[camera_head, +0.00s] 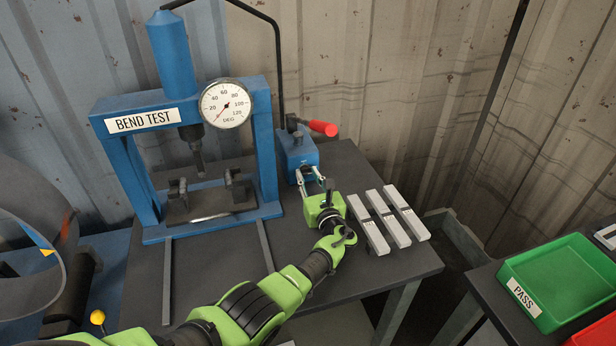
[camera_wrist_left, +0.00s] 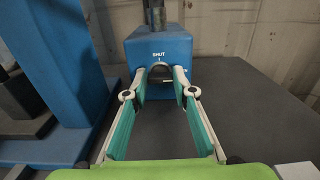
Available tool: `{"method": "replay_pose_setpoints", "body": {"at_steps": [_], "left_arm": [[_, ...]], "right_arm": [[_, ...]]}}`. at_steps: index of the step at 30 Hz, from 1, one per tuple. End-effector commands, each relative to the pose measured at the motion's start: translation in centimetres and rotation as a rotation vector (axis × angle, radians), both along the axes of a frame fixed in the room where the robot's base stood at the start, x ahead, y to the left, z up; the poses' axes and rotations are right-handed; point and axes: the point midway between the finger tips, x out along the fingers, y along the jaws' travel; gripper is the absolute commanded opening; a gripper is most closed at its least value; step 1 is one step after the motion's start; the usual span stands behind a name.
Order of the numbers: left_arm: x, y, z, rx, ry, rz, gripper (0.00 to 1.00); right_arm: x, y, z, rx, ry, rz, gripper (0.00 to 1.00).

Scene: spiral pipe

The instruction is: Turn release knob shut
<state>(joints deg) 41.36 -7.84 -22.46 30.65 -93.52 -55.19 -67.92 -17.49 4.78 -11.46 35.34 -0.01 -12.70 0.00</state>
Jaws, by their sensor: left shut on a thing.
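The blue pump box (camera_head: 298,152) stands on the dark table beside the press, with a red-gripped lever (camera_head: 323,128) at its top. In the left wrist view its front (camera_wrist_left: 158,48) shows the word SHUT with a small mark, above a dark round release knob (camera_wrist_left: 160,71). My left gripper (camera_head: 309,174) reaches the front of the box. Its two fingertips (camera_wrist_left: 161,80) stand on either side of the knob and are shut on it. The knob is hard to make out in the head view. My right gripper is not in view.
A blue bend-test press (camera_head: 265,150) with a round dial gauge (camera_head: 226,104) stands left of the box. Several pale metal bars (camera_head: 384,217) lie right of my gripper. A green PASS tray (camera_head: 560,283) is at the far right. A corrugated wall (camera_head: 400,90) stands behind.

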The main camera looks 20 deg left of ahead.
Motion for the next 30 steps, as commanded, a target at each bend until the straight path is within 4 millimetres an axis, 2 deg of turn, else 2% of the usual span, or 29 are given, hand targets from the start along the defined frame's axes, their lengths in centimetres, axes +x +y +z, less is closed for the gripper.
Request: {"method": "replay_pose_setpoints", "body": {"at_steps": [11,30], "left_arm": [[0.0,0.1,-0.2,-0.046,-0.031,-0.001,0.03],[-0.1,0.2,-0.4,-0.406,-0.276,-0.002,0.03]], "right_arm": [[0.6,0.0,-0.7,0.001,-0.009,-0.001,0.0],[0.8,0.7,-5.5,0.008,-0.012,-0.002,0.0]]}}
